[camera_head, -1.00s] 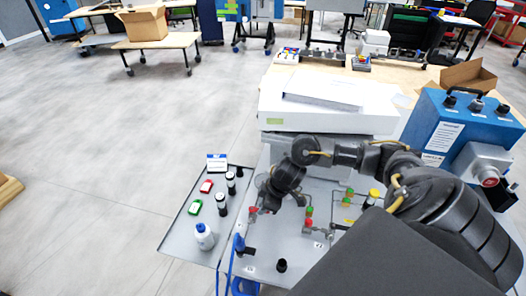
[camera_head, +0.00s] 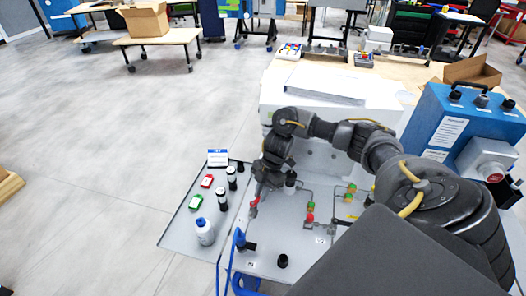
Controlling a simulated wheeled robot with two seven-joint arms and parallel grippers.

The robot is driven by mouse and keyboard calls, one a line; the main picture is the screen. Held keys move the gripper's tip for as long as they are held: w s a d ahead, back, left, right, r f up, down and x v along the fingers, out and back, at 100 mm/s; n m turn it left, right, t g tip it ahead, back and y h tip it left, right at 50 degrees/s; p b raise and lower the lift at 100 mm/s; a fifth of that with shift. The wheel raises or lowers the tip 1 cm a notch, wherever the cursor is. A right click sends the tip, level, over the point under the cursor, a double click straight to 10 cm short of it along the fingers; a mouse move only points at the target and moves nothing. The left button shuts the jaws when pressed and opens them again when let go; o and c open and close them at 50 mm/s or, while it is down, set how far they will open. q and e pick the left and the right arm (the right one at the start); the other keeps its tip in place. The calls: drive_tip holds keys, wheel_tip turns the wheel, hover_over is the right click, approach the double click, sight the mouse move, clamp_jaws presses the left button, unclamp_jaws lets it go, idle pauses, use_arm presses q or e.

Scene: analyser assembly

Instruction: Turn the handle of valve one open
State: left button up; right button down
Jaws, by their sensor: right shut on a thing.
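My right arm reaches in from the right over the grey panel (camera_head: 277,237). My right gripper (camera_head: 257,194) points down at the panel's left part and is shut on a small red valve handle (camera_head: 253,207). The fingers hide part of the handle and its valve body. Number labels are too small to read, so I cannot confirm the valve's number. Other valves with red and green parts stand to the right, one in the middle (camera_head: 310,213) and one farther back (camera_head: 351,190). My left gripper is not in view.
A white analyser housing (camera_head: 325,125) stands behind the panel. A blue box (camera_head: 455,130) stands at the right. Open floor lies left.

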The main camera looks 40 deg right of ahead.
drive_tip(key=n, duration=0.1)
drive_tip(key=w+n+g, duration=0.1)
drive_tip(key=n, duration=0.1)
drive_tip(key=shift+a, duration=0.15)
drive_tip(key=shift+w+a+f+n+g+h+p, duration=0.15)
drive_tip(key=shift+n+g, duration=0.1)
drive_tip(key=shift+n, duration=0.3)
drive_tip(key=shift+w+r+n+g+h+p, duration=0.1)
drive_tip(key=shift+n+g, duration=0.1)
drive_tip(key=shift+n, duration=0.3)
drive_tip(key=shift+w+a+f+n+g+h+p, duration=0.15)
drive_tip(key=shift+n+g, duration=0.1)
drive_tip(key=shift+n, duration=0.3)
drive_tip(key=c, duration=1.4)
unclamp_jaws()
drive_tip(key=shift+r, duration=0.1)
drive_tip(key=shift+w, duration=0.1)
drive_tip(key=v, duration=0.7)
drive_tip(key=shift+r+b, duration=0.3)
